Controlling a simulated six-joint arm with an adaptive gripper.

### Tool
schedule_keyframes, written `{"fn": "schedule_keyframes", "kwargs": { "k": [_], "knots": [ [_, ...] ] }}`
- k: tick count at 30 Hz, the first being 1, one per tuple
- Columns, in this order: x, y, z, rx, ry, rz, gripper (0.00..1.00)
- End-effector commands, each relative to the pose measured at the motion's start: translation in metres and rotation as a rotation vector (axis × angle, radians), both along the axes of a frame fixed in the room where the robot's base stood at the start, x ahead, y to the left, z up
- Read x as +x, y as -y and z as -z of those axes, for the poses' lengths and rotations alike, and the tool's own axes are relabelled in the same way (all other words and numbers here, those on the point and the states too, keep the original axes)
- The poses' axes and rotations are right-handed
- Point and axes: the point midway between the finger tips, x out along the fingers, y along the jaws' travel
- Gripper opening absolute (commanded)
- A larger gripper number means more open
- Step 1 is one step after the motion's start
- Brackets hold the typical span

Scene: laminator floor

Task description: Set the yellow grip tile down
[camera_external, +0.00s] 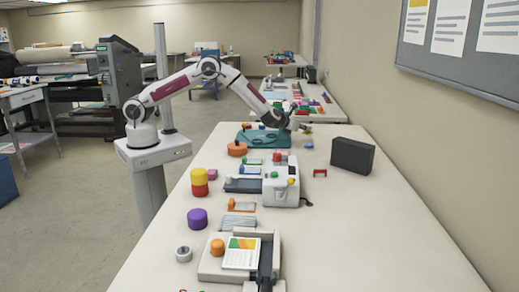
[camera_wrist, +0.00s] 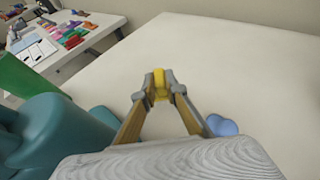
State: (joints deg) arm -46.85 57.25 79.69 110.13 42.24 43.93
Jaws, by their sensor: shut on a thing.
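My gripper (camera_wrist: 160,92) is shut on the yellow grip tile (camera_wrist: 160,78), which shows as a small yellow piece between the fingertips in the wrist view. Most of the tile is hidden by the fingers. In the external view my gripper (camera_external: 304,128) is at the far part of the long table, just right of the teal tray (camera_external: 247,142). The tile is too small there to make out clearly. Bare tabletop shows beyond the fingertips in the wrist view; I cannot tell whether the tile touches it.
A dark box (camera_external: 352,155) stands to the right, with a small red bracket (camera_external: 320,173) near it. A white machine (camera_external: 282,185) stands nearer the camera. In the wrist view, a teal object (camera_wrist: 45,130) is at left and a blue piece (camera_wrist: 222,126) beside the right finger.

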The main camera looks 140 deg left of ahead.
Motion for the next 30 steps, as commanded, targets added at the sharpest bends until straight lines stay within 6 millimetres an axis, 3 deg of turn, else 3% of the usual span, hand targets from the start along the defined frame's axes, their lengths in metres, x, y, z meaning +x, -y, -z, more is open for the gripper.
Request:
{"fn": "schedule_keyframes", "kwargs": {
  "k": [7,18,30],
  "knots": [
    [0.000,0.000,0.003,0.000,-0.001,0.000,0.00],
    [0.000,0.000,0.036,-0.001,-0.001,0.000,0.00],
    [0.000,0.000,0.038,0.000,0.000,0.000,0.00]
  ]
}}
